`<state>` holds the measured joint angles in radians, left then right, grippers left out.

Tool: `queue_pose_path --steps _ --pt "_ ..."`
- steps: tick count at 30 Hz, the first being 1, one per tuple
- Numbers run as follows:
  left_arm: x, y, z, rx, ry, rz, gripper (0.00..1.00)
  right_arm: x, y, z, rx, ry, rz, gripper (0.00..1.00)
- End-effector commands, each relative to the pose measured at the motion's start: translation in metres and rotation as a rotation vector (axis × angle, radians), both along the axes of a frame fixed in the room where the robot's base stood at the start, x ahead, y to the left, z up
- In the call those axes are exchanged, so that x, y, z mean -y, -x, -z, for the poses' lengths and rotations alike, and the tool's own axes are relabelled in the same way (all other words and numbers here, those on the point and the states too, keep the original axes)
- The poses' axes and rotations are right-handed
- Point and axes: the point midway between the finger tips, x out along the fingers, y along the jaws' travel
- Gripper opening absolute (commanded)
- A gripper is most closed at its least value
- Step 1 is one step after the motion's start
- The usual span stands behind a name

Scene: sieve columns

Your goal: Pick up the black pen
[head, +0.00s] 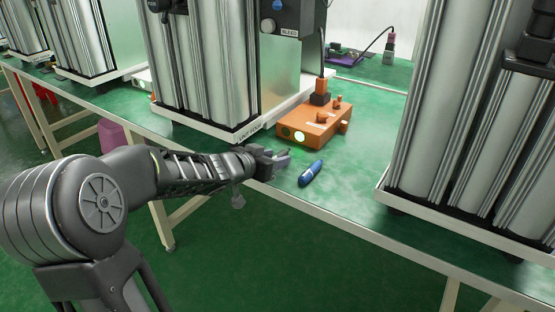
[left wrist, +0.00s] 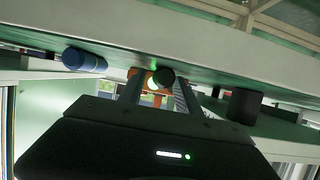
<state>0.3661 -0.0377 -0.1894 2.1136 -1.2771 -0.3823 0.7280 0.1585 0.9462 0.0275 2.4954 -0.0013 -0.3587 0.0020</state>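My left gripper (head: 278,158) reaches in at the table's front edge, just left of a blue pen (head: 311,173) lying on the green tabletop. In the left wrist view the blue pen (left wrist: 84,60) lies to the left of my left gripper (left wrist: 160,88). The two fingers stand apart. A dark round end, probably the black pen (left wrist: 164,77), shows between or just beyond the fingertips; its length is hidden and contact cannot be told. In the head view the black pen cannot be made out clearly against the dark gripper. My right gripper is not in view.
An orange box (head: 325,126) with a lit green button stands just behind the gripper. Tall metal sieve columns stand left (head: 205,60) and right (head: 470,120) on white bases. The green table (head: 350,195) is clear between the blue pen and the right column.

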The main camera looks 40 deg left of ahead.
Motion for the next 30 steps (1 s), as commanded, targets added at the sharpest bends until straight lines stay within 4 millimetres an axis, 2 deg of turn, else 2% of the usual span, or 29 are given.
queue_pose_path --steps 2,14,30 --pt "0.0000 0.0001 0.0000 0.000 0.000 0.000 0.33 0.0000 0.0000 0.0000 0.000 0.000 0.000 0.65" --pt "0.0000 0.0001 0.0001 0.000 0.000 0.000 0.00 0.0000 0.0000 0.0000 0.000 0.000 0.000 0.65" --pt "0.0000 0.0001 -0.0035 0.000 0.000 0.000 0.00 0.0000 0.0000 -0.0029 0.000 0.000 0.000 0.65"
